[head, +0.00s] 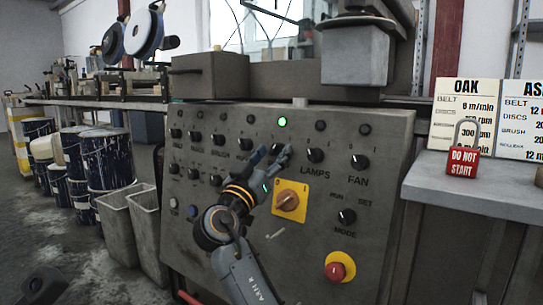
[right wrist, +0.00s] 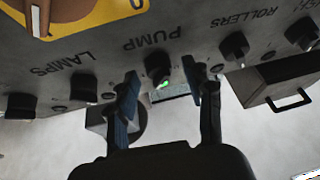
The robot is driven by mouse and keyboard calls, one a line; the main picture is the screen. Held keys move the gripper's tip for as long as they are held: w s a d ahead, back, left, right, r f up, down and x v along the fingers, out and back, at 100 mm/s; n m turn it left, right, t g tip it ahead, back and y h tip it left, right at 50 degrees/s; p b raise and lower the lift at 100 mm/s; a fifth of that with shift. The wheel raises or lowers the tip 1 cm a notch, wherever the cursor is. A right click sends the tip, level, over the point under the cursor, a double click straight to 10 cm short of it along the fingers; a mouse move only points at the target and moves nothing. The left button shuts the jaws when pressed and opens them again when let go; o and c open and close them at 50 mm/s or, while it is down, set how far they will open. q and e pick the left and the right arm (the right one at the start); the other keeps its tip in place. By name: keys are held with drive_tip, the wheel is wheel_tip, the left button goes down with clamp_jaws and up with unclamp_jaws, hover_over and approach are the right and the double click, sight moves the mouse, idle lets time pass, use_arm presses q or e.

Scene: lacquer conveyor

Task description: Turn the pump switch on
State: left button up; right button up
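A green lamp (head: 282,122) is lit above this knob.
The LAMPS knob (head: 314,156) and FAN knob (head: 358,161) are to the right. A yellow plate with an orange rotary switch (head: 290,200) is just below my gripper. A red button (head: 337,268) is lower right. A red DO NOT START padlock (head: 463,160) stands on the side table.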

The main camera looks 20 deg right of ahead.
drive_tip(key=v, duration=0.7)
drive_tip(key=shift+s+a, duration=0.15)
drive_tip(key=shift+a, duration=0.05)
drive_tip(key=shift+f, duration=0.1)
